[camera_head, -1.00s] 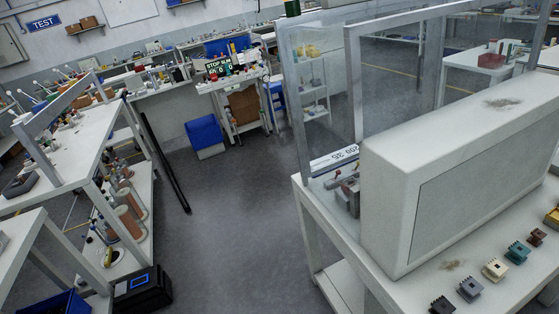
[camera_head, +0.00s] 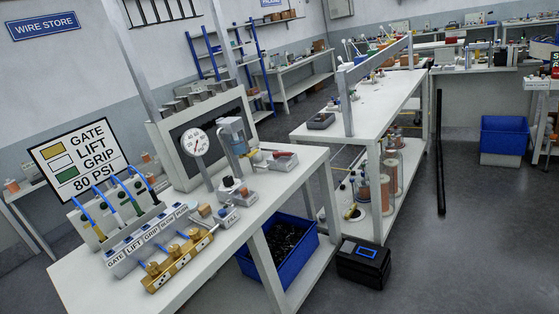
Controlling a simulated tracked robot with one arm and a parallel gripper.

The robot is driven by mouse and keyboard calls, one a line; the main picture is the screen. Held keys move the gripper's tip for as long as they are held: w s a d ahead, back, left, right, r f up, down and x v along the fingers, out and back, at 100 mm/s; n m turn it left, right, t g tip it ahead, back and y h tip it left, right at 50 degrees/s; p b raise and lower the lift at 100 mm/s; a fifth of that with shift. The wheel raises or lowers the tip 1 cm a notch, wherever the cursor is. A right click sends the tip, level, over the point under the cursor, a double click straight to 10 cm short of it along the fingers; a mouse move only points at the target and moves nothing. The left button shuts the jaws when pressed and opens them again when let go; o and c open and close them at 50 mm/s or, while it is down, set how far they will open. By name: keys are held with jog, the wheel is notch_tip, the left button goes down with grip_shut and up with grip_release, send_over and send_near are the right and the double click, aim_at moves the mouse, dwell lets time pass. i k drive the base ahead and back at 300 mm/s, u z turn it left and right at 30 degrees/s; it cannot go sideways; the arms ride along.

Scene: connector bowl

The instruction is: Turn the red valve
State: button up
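A small red handle (camera_head: 284,155) lies on a grey fitting at the back right corner of the near white bench (camera_head: 225,228). It is the only red part I see on that bench. It is small, and I cannot tell for certain that it is the valve. A round white gauge (camera_head: 195,142) and a clear-bowled filter unit (camera_head: 234,132) stand to its left. A small block marked FILL (camera_head: 230,217) sits nearer the bench's front edge. My gripper is not in view.
Brass fittings (camera_head: 178,262) and labelled blocks with blue tubes line the bench's left end. A sign (camera_head: 79,160) reads GATE, LIFT, GRIP, 80 PSI. A blue bin (camera_head: 280,258) sits underneath. A black case (camera_head: 363,268) stands on the floor; open floor lies right.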

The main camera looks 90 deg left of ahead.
aim_at(277, 154)
jog(key=u, duration=1.65)
jog(key=i, duration=3.1)
jog(key=u, duration=1.6)
